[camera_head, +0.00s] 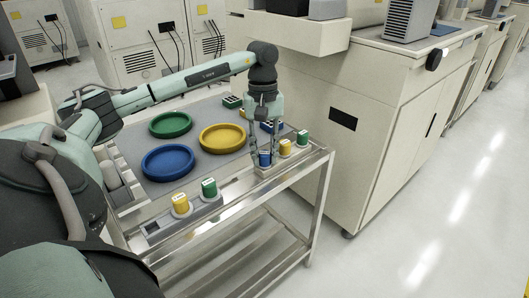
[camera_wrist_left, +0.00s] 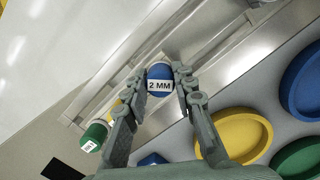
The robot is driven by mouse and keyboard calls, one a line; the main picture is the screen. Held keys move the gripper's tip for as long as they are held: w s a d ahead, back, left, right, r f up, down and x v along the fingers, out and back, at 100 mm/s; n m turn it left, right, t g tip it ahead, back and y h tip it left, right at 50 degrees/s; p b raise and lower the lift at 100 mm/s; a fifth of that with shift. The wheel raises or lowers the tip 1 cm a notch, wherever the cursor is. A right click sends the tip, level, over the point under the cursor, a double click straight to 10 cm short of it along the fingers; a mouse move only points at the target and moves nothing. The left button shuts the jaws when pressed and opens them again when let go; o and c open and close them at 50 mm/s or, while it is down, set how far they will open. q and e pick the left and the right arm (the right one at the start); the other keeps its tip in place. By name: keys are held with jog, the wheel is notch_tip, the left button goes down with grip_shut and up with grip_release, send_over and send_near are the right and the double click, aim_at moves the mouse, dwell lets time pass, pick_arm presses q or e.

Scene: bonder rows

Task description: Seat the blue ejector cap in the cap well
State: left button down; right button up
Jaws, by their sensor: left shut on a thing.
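The blue ejector cap (camera_head: 264,158) is between the fingers of my left gripper (camera_head: 263,163) at the right end of the cart. In the left wrist view the blue cap (camera_wrist_left: 160,73) shows a white "2 MM" label, and the fingers (camera_wrist_left: 160,82) are shut on its sides. It is upright in line with a yellow cap (camera_head: 285,147) and a green cap (camera_head: 302,139); I cannot tell whether it is lifted. A grey block (camera_head: 198,214) at the front left carries a yellow cap (camera_head: 181,204) and a green cap (camera_head: 209,188), with a dark open spot at its left end. My right gripper is not in view.
On the cart's grey mat lie a green dish (camera_head: 170,125), a yellow dish (camera_head: 222,138) and a blue dish (camera_head: 168,163). A metal rail (camera_head: 242,198) runs along the cart's front edge. A cream machine cabinet (camera_head: 335,160) stands close behind the right end.

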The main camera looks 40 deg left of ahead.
pick_arm(q)
jog(key=shift+f, duration=0.15)
jog(key=c, duration=1.2)
grip_release()
jog(key=shift+o, duration=0.2)
notch_tip(320, 180, up, 12)
jog(key=a, duration=0.1)
jog(key=shift+w, duration=0.45)
dwell(0.3)
